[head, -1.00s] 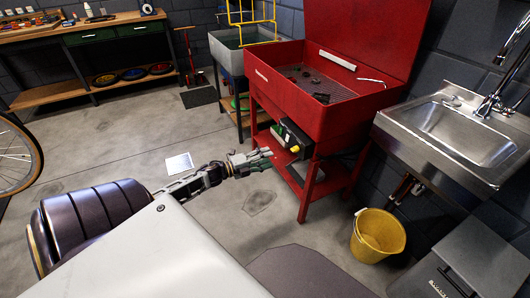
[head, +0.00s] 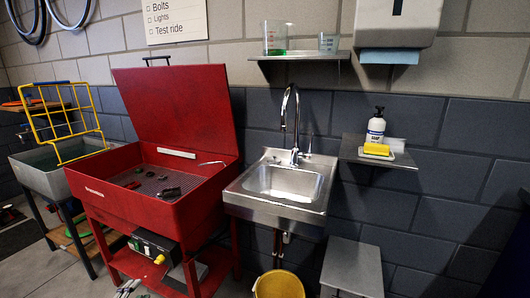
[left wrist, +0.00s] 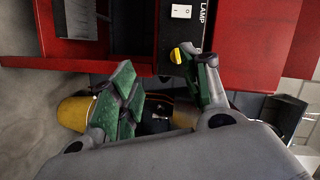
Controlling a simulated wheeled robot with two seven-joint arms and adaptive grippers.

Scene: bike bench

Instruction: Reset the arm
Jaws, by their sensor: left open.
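My left gripper (left wrist: 165,70) is open and empty in the left wrist view, its green-padded fingers apart. In front of it is the red parts washer (left wrist: 245,40) with a white rocker switch (left wrist: 181,11) beside the word LAMP. A yellow knob (left wrist: 177,55) shows between the fingertips; I cannot tell whether a finger touches it. In the head view only a bit of the left gripper (head: 128,289) shows at the bottom edge, below the washer's dark control box (head: 150,246) and its yellow knob (head: 159,260). My right gripper is not in view.
The red washer (head: 95,195) stands with its lid up. Right of it are a steel sink (head: 280,205), a yellow bucket (head: 278,285) below, and a grey box (head: 352,268). A grey tub (head: 38,172) with a yellow rack stands left. Wall shelves hold beakers and a soap bottle (head: 376,127).

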